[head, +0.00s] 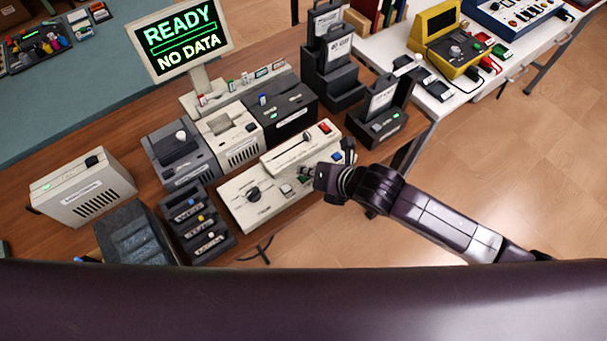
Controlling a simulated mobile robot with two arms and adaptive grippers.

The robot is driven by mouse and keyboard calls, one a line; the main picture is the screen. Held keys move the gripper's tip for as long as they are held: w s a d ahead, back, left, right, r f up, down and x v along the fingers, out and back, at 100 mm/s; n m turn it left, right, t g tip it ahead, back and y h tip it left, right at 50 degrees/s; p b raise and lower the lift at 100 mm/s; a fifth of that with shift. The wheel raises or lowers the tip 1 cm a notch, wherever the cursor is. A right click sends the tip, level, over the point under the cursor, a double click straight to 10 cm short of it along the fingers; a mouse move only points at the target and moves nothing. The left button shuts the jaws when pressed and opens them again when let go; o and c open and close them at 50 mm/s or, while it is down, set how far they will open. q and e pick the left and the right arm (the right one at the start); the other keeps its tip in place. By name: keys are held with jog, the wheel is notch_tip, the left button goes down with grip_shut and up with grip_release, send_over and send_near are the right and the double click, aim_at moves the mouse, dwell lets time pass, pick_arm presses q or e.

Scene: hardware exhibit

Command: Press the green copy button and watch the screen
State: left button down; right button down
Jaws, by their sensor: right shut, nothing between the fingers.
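The screen (186,38) stands at the back left and reads "READY" and "NO DATA" in lit letters. The cream control panel (258,205) lies at the table's front, with a dark knob, a slider, a red button and a blue button. That gripper is shut and empty, low over the panel's right part. I cannot tell whether it touches the panel, and it hides part of the controls there. My left gripper is out of view.
Grey, cream and black device boxes (285,110) stand behind the panel. A black slotted rack (195,222) is to its left, and a black card holder (377,125) to its right. A white table (455,100) with a yellow device (448,45) is at right. Open floor lies at the right front.

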aim_at(306, 178)
jog(key=shift+f, duration=0.65)
dwell(0.8)
jog(key=shift+r+p, duration=0.85)
jog(key=shift+p, duration=0.05)
notch_tip(306, 178, up, 5)
jog(key=p, duration=0.5)
dwell(0.6)
